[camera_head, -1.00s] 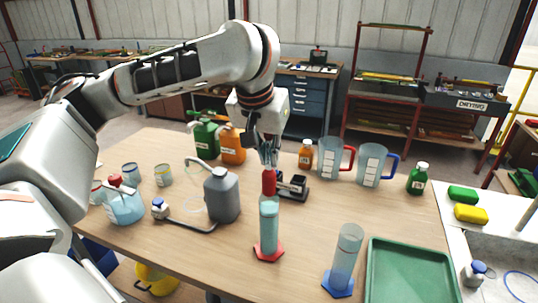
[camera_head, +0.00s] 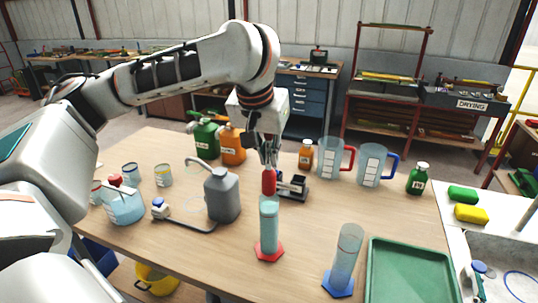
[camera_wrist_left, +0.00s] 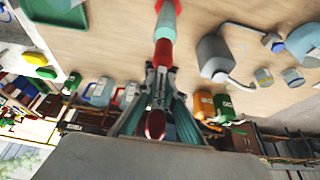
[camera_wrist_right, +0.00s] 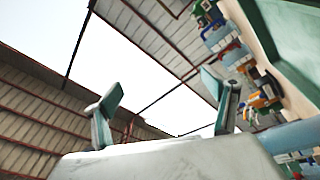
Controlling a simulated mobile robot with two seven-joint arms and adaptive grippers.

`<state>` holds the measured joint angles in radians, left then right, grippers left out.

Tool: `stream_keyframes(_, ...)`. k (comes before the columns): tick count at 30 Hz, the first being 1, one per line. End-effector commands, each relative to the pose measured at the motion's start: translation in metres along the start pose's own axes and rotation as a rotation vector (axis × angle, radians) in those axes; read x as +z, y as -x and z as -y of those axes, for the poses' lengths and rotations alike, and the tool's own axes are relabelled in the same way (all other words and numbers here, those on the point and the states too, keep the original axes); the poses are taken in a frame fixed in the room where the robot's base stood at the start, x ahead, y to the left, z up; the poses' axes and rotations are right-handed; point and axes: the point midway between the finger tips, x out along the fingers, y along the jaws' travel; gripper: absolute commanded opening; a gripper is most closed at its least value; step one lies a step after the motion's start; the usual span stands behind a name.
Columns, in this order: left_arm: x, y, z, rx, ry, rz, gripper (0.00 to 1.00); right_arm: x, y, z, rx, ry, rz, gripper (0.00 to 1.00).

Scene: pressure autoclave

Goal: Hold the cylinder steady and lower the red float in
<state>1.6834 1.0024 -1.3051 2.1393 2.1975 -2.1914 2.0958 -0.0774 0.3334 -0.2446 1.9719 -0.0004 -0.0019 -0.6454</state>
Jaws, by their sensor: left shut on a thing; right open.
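The cylinder with the red base (camera_head: 268,228) stands upright on the table and holds teal liquid. The red float (camera_head: 269,183) is upright just over the cylinder's mouth; I cannot tell whether its lower end is inside the rim. My left gripper (camera_head: 268,160) is shut on the float's upper part, above the cylinder. In the left wrist view the float (camera_wrist_left: 163,53) runs between the fingers (camera_wrist_left: 158,85), in line with the cylinder (camera_wrist_left: 168,14). My right gripper (camera_wrist_right: 165,100) is open and empty in the right wrist view, away from the cylinder; it is not recognisable in the head view.
A second cylinder with a blue base (camera_head: 345,260) stands to the right, beside a green tray (camera_head: 372,262). A grey jug (camera_head: 222,195) stands to the left. A small black device (camera_head: 294,187) is close behind the float. Two measuring jugs (camera_head: 329,158) stand farther back.

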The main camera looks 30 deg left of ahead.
Motion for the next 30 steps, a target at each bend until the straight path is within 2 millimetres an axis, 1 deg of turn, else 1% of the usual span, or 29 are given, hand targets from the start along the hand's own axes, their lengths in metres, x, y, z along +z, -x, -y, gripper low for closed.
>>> stream_keyframes(1,0.0,0.0,0.0,0.0,0.0,0.0,0.0,-0.024,-0.01,0.001,-0.002,0.029,-0.031,0.85)
stream_keyframes(2,0.0,0.0,0.0,0.0,0.0,0.0,0.0,-0.036,-0.015,0.003,-0.006,0.048,-0.047,0.85)
stream_keyframes(3,0.0,0.0,0.0,0.0,0.0,0.0,0.0,-0.054,-0.02,0.005,-0.01,0.075,-0.069,0.85)
stream_keyframes(5,0.0,0.0,0.0,0.0,0.0,0.0,0.0,-0.079,-0.028,0.007,-0.015,0.117,-0.102,0.85)
stream_keyframes(6,0.0,0.0,0.0,0.0,0.0,0.0,0.0,-0.097,-0.032,0.008,-0.017,0.145,-0.125,0.85)
stream_keyframes(8,0.0,0.0,0.0,0.0,0.0,0.0,0.0,-0.123,-0.037,0.01,-0.02,0.189,-0.159,0.85)
stream_keyframes(9,0.0,0.0,0.0,0.0,0.0,0.0,0.0,-0.141,-0.04,0.011,-0.022,0.218,-0.182,0.85)
stream_keyframes(11,0.0,0.0,0.0,0.0,0.0,0.0,0.0,-0.168,-0.044,0.012,-0.02,0.264,-0.219,0.85)
stream_keyframes(12,0.0,0.0,0.0,0.0,0.0,0.0,0.0,-0.186,-0.045,0.013,-0.019,0.294,-0.244,0.85)
stream_keyframes(14,0.0,0.0,0.0,0.0,0.0,0.0,0.0,-0.212,-0.046,0.013,-0.016,0.341,-0.282,0.85)
stream_keyframes(15,0.0,0.0,0.0,0.0,0.0,0.0,0.0,-0.23,-0.046,0.014,-0.013,0.374,-0.307,0.85)
stream_keyframes(17,0.0,0.0,0.0,0.0,0.0,0.0,0.0,-0.257,-0.045,0.014,-0.006,0.423,-0.346,0.85)
stream_keyframes(18,0.0,0.0,0.0,0.0,0.0,0.0,0.0,-0.274,-0.043,0.015,-0.002,0.456,-0.371,0.85)
stream_keyframes(20,0.0,0.0,0.0,0.0,0.0,0.0,0.0,-0.298,-0.04,0.015,0.006,0.503,-0.409,0.85)
stream_keyframes(21,0.0,0.0,0.0,0.0,0.0,0.0,0.0,-0.315,-0.037,0.015,0.014,0.535,-0.435,0.85)
stream_keyframes(26,0.0,0.0,0.0,0.0,0.0,0.0,0.0,-0.375,-0.021,0.015,0.048,0.663,-0.532,0.85)
stream_keyframes(27,0.0,0.0,0.0,0.0,0.0,0.0,0.0,-0.376,-0.022,0.033,0.026,0.715,-0.54,0.85)
stream_keyframes(29,0.0,0.0,0.0,0.0,0.0,0.0,0.0,-0.379,-0.024,0.058,0.001,0.799,-0.557,0.85)
stream_keyframes(30,0.0,0.0,0.0,0.0,0.0,0.0,0.0,-0.381,-0.024,0.074,-0.014,0.856,-0.571,0.85)
